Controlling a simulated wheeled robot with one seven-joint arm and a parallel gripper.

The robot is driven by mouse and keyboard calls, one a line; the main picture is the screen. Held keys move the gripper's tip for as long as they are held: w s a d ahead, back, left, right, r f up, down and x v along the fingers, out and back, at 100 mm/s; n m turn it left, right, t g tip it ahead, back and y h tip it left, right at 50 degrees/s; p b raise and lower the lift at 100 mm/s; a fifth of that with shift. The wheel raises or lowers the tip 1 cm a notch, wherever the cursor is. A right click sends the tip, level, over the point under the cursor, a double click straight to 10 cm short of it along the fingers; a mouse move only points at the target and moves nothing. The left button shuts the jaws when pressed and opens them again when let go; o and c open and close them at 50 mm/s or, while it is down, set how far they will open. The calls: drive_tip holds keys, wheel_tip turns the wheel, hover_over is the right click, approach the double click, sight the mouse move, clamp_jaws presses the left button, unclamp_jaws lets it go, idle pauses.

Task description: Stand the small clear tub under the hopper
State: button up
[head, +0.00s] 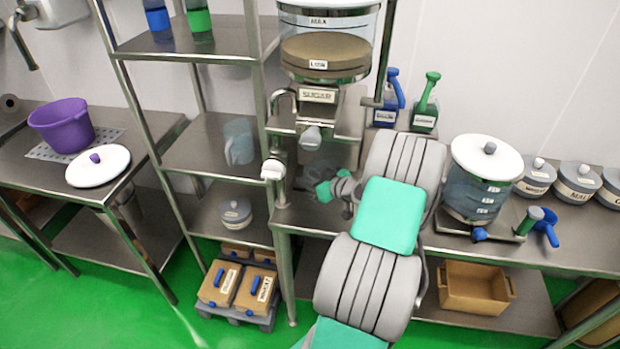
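The hopper (325,55) is a clear round vessel holding brown powder, with MAX and LOW marks, at the top centre of the head view. Its outlet (311,137) points down over the steel bench. My gripper (322,188), with teal parts, is low under the hopper, just below and right of the outlet. A faint see-through shape (313,178) shows around the fingers; it may be the small clear tub, but its outline is too unclear to be sure. My forearm hides the bench to the right, and the finger gap cannot be made out.
A steel shelf post and white-ended valve (273,169) stand close left of my gripper. A clear jug (239,142) and lidded pot (235,212) sit on the left shelves. Right of my arm stands a large white-lidded clear container (472,197).

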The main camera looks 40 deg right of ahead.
drive_tip(key=shift+o, duration=0.3)
drive_tip(key=shift+s, duration=0.15)
drive_tip(key=b+v, duration=0.3)
drive_tip(key=v, duration=0.9)
drive_tip(key=w+a+n+g+y, duration=0.1)
drive_tip(key=w+a+g, duration=0.2)
drive_tip(key=a, duration=0.7)
drive_tip(key=w+a+n+g+y, duration=0.1)
drive_tip(key=w+a+g+y, duration=0.15)
drive_tip(key=a, duration=0.75)
drive_tip(key=s+a+r+m+g+h, duration=0.1)
drive_tip(key=s+a+r+g, duration=0.1)
drive_tip(key=s+a, duration=0.4)
drive_tip(key=s+a+r+m+g+h, duration=0.1)
drive_tip(key=s+a+r+g+h, duration=0.1)
drive_tip(key=s+a, duration=0.4)
drive_tip(key=a+r, duration=0.1)
drive_tip(key=a, duration=0.2)
drive_tip(key=shift+a, duration=0.2)
